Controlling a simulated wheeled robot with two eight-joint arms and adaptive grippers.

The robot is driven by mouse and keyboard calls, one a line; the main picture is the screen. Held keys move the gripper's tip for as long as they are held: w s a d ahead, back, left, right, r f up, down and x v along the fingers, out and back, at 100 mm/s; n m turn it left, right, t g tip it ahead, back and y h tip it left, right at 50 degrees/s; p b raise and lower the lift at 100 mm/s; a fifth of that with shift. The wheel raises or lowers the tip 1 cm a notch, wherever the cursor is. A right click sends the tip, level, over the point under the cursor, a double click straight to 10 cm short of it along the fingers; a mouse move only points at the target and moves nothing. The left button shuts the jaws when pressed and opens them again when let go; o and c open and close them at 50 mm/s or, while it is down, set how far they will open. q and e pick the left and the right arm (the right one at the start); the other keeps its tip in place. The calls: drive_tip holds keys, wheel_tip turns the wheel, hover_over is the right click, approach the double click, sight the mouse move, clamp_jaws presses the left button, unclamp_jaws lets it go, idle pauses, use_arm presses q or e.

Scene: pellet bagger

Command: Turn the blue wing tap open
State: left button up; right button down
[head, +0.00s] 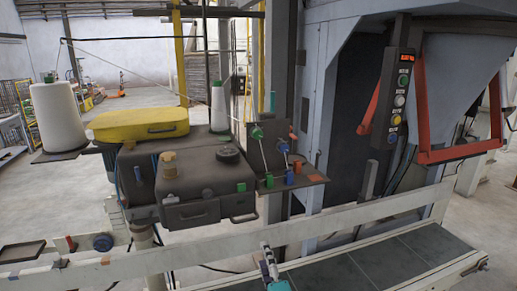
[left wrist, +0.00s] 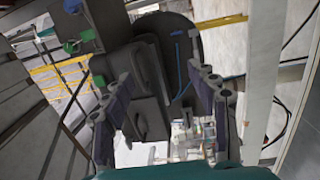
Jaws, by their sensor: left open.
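The blue wing tap (head: 284,147) is on the small dark panel right of the black sewing-type machine head, beside a green wing tap (head: 257,132). Its exact turn angle is too small to tell. A blue part, which may be this tap, shows at the top edge of the left wrist view (left wrist: 72,6), with a green part (left wrist: 70,46) below it. My left gripper (head: 268,261) is low in the head view, below and apart from the taps. In the left wrist view its two fingers (left wrist: 160,105) are spread with nothing held. My right gripper is not in view.
A dark shelf (head: 310,181) with green, blue and red blocks is below the taps. A pale rail (head: 340,213) crosses in front, above a dark conveyor (head: 350,266). A yellow case (head: 138,123) and white thread cone (head: 60,115) are left. A button panel (head: 400,90) hangs right.

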use_arm(q)
wheel_tip(320, 180, up, 10)
drive_tip(key=s+a+m+h, duration=0.1)
drive_tip(key=s+m+h, duration=0.1)
drive_tip(key=m+h, duration=1)
drive_tip(key=s+a+f+m+g+y, duration=0.7)
drive_tip(key=s+a+f+g, duration=0.4)
drive_tip(key=s+a+f, duration=0.7)
drive_tip(key=shift+s+a+f+m, duration=0.3)
drive_tip(key=shift+s+a+m, duration=0.05)
drive_tip(key=shift+s+m, duration=0.4)
